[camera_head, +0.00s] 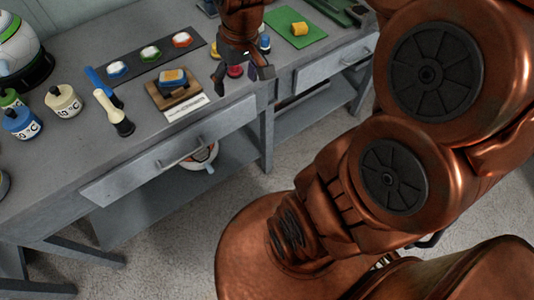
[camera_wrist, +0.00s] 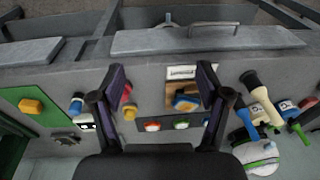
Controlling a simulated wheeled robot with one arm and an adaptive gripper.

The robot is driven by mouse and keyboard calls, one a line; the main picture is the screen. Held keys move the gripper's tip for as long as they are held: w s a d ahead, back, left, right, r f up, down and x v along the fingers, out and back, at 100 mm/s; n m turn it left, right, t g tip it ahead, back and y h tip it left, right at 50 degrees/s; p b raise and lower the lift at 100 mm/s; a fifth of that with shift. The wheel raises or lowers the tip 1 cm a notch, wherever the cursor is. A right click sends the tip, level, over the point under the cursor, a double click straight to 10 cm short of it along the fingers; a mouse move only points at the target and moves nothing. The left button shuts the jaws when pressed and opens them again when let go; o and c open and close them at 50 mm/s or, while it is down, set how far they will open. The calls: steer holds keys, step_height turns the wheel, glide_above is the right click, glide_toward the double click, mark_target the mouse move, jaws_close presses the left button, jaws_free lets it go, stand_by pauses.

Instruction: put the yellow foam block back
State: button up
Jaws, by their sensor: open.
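A small yellow block (camera_head: 298,28), which looks like the yellow foam block, lies on a green mat (camera_head: 318,40) at the back right of the bench. It also shows at the left in the wrist view (camera_wrist: 31,106), on the green mat (camera_wrist: 12,97). My gripper (camera_head: 242,82) is open and empty, near the bench's front edge, left of the mat and apart from the block. Its two fingers (camera_wrist: 161,70) are spread in the wrist view. A blue-and-yellow block (camera_head: 172,76) sits on a wooden board (camera_head: 188,93), left of my gripper; it also shows in the wrist view (camera_wrist: 186,102).
Bottles (camera_head: 63,101), a white-and-black tool (camera_head: 114,113) and a round device (camera_head: 20,45) stand at the left. Small coloured pieces (camera_head: 264,45) stand by my gripper. Drawers (camera_head: 170,160) jut from the bench front.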

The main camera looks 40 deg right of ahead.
steer(key=s+a+f+g, duration=0.1)
steer(key=s+a, duration=0.1)
steer(key=s, duration=0.7)
steer(key=s+a+f+g, duration=0.1)
steer(key=s+a+g, duration=0.1)
steer(key=s, duration=0.7)
steer(key=shift+s+a+f+h, duration=0.3)
steer(key=shift+a+h, duration=0.1)
steer(key=shift+a, duration=0.4)
step_height(320, 180, up, 5)
steer(key=p, duration=0.5)
steer(key=shift+r, duration=0.15)
